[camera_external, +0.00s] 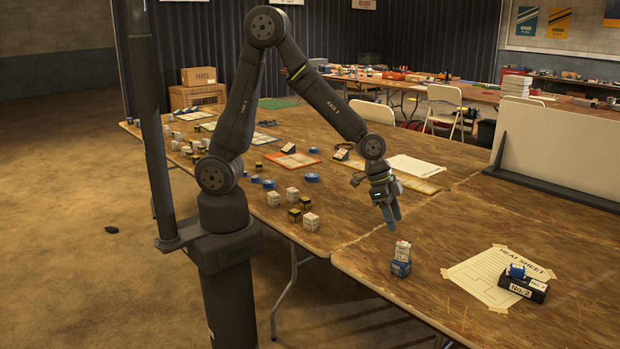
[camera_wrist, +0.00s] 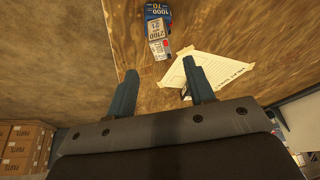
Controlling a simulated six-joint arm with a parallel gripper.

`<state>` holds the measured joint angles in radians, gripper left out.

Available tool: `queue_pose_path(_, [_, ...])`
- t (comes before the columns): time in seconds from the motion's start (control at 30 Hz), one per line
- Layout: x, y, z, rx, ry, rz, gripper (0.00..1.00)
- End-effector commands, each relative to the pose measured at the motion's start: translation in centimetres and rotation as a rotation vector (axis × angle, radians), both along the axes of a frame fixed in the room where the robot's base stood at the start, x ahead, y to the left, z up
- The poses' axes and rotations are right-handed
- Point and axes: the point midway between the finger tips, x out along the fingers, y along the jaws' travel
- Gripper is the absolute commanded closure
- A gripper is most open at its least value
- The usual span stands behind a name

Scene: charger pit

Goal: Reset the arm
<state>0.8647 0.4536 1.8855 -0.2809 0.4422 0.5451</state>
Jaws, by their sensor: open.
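My gripper (camera_external: 390,214) points down above the wooden table (camera_external: 375,263), to the left of and above a small stack. The stack is a white block (camera_external: 402,250) resting on a blue block (camera_external: 400,268). In the wrist view my gripper (camera_wrist: 165,88) is open, its two fingers apart with nothing between them. The white block (camera_wrist: 157,38) and the blue block (camera_wrist: 157,12) show beyond the fingertips, apart from them.
A paper heat sheet (camera_external: 478,276) is taped at the right, with a dark stand (camera_external: 524,289) carrying a blue item (camera_external: 516,271). Several small white, black-and-yellow and blue pieces lie across the left table. A white panel (camera_external: 548,157) stands at the back right.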

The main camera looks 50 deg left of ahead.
Motion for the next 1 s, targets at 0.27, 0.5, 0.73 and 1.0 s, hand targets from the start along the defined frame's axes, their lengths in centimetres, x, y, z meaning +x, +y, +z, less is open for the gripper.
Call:
queue_pose_path(0.27, [0.6,-1.4,-3.8,0.002,0.001,0.0,0.51])
queue_pose_path(0.5, [1.0,-2.6,-7.0,0.003,0.001,0.0,0.51])
queue_pose_path(0.73, [1.4,-3.5,-9.2,0.001,0.0,0.0,0.51])
queue_pose_path(1.0, [1.5,-3.7,-9.6,0.0,-0.002,-0.001,0.51])
